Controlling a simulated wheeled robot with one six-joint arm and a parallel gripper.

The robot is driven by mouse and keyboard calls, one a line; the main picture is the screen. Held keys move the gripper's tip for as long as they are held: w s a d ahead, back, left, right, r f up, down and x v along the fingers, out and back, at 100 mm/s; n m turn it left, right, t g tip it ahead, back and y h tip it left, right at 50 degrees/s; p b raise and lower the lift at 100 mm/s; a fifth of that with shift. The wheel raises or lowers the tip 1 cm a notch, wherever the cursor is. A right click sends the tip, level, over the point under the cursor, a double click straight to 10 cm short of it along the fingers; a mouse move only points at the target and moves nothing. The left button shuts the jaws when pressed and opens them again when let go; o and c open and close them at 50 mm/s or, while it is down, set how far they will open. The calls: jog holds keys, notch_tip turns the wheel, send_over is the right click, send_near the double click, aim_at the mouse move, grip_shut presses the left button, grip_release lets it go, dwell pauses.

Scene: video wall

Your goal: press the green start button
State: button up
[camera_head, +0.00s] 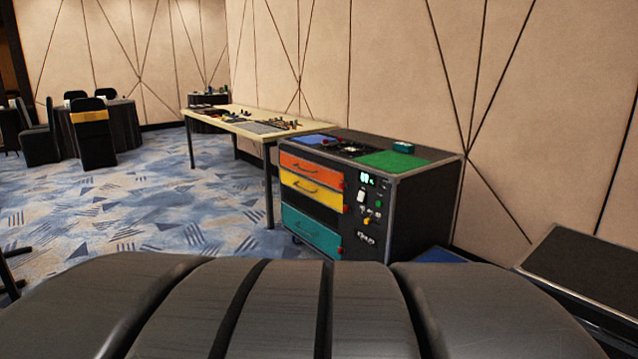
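A black cabinet (400,212) stands against the wall right of centre, with a control panel on the right part of its front. The panel carries a lit green display (368,179), a white switch (361,196), a yellow knob (367,220) and a small green spot (379,203) that looks like the green button. At this distance its label and exact shape cannot be made out. My gripper is not in view, so nothing shows touching the panel.
The cabinet has orange (312,164), yellow (312,190) and teal (311,231) drawers, all seemingly shut. A long table (225,118) with small items stands behind it. A low dark platform (590,275) is at right. Carpet (140,205) left of the cabinet is clear.

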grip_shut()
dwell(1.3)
